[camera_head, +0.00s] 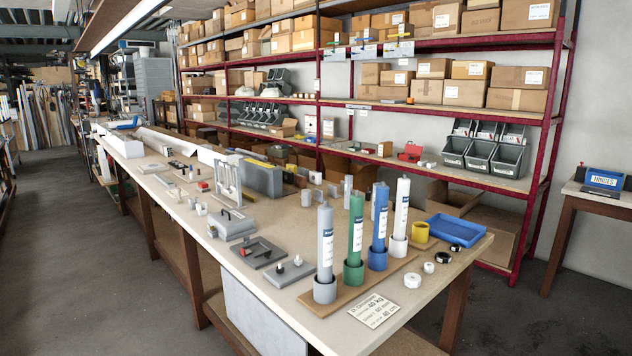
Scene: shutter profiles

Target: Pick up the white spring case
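A tall white cylinder (401,209), which looks like the white spring case, stands upright at the right end of a row near the bench's near end. Its foot sits in a short white cup (398,247). Similar cylinders stand left of it in matching cups: blue (379,216), green (356,230) and grey (325,246). All carry white labels. The cups stand on a brown board (345,299). Neither of my grippers is in view.
A yellow cup (420,232) and a blue tray (459,229) lie right of the white cylinder. Small white and black round parts (428,267) lie in front. A paper card (375,310) lies near the bench edge. Metal fixtures (260,252) fill the left side. Shelves stand behind.

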